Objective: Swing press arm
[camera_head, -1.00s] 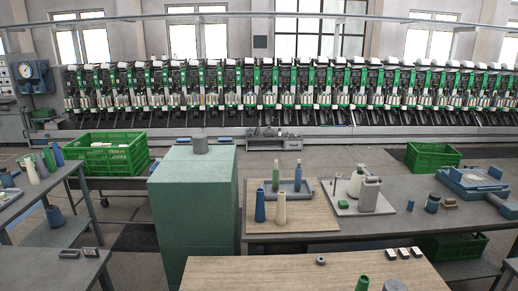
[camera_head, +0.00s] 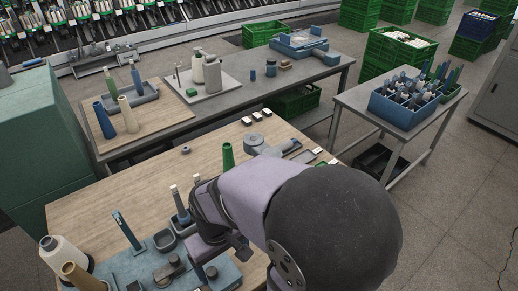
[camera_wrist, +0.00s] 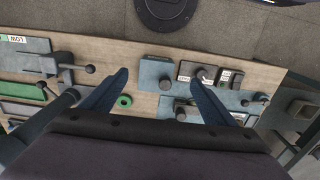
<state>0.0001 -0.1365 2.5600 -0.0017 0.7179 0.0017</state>
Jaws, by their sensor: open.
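My gripper (camera_wrist: 162,76) shows in the wrist view with its two blue fingers spread apart and nothing between them; its fingertips are hidden in the head view. It hangs over the wooden bench (camera_wrist: 152,72). A grey fixture with a ball-ended lever (camera_wrist: 88,69) is left of the fingers in the wrist view. A blue block with a dark ball-ended lever (camera_wrist: 262,97) is at right. I cannot tell which lever is the press arm. A green ring-shaped part (camera_wrist: 124,101) lies between the fingers' outlines, below them on the bench.
In the head view, a blue fixture (camera_head: 125,262) and a cream cone (camera_head: 62,255) stand at the bench's front left. A green cone (camera_head: 228,156) stands behind my arm. A side table with a blue crate (camera_head: 405,112) is at right.

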